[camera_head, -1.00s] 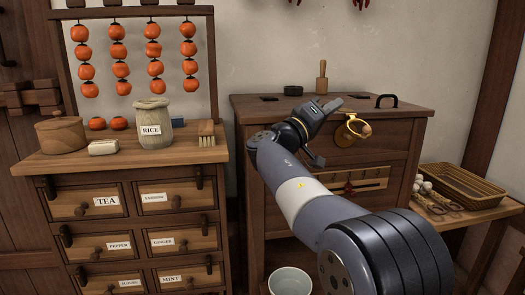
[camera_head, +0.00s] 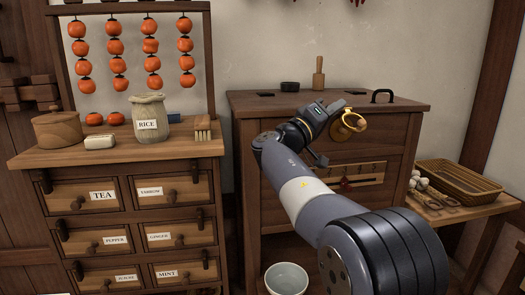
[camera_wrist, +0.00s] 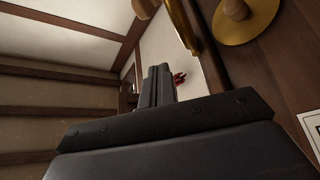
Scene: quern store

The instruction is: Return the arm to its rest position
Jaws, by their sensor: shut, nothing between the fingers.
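My gripper (camera_head: 338,106) is in front of the upper part of the wooden cabinet (camera_head: 250,135), close to a brass fitting (camera_head: 352,125) on its front. In the head view it overlaps the edge of the fitting; I cannot tell whether they touch. In the wrist view the dark fingers (camera_wrist: 158,86) are together with nothing between them. My arm is stretched out from the lower right, bent at the elbow.
A wicker basket (camera_head: 460,183) lies on a right-hand shelf.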

